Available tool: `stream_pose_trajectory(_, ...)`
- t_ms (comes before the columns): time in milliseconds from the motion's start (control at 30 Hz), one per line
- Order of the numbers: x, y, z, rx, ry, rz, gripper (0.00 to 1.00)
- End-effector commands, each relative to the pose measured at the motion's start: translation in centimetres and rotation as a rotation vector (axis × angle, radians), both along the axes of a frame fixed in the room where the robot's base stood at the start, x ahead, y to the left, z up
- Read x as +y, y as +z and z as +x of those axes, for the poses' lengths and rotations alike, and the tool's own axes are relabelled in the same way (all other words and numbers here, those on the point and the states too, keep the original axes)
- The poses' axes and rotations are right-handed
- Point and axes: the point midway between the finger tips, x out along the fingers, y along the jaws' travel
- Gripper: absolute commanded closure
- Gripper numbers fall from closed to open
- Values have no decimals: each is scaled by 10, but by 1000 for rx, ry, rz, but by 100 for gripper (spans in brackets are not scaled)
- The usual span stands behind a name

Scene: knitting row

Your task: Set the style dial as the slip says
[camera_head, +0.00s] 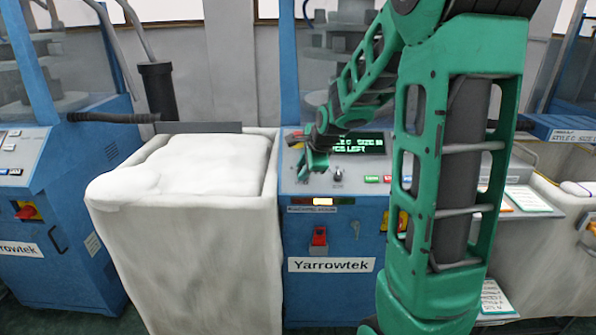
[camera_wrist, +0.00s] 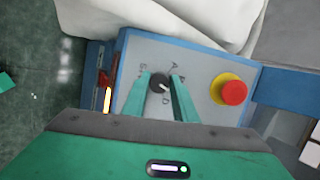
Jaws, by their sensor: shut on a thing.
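The style dial (camera_wrist: 157,85) is a small dark knob with a pale pointer mark, on the grey panel of the blue Yarrowtek machine (camera_head: 333,265). Letters ring it, too small to read surely. The pointer aims toward the lower right in the wrist view. My gripper (camera_wrist: 160,84) has its two green fingers on either side of the knob, shut on it; in the head view my gripper (camera_head: 312,166) hides the dial. The green display (camera_head: 357,144) shows text partly covered by my arm. A printed sheet (camera_head: 528,199) lies at the right; I cannot tell whether it is the slip.
A bin of white fabric (camera_head: 185,235) stands left of the machine. An amber lamp (camera_head: 323,202) and red switch (camera_head: 319,237) are on the front.

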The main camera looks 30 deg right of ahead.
Motion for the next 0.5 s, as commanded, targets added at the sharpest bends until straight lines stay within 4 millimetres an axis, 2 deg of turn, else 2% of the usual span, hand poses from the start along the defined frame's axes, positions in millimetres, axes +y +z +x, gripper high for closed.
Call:
stream_pose_trajectory(33,4,4,5,-14,10,0,97)
stream_pose_trajectory(267,4,5,5,-14,11,-1,97)
stream_pose_trajectory(300,4,5,5,-14,11,-1,65)
stream_pose_trajectory(333,4,4,5,-13,10,-1,58)
stream_pose_trajectory(500,2,3,3,-8,6,-1,56)
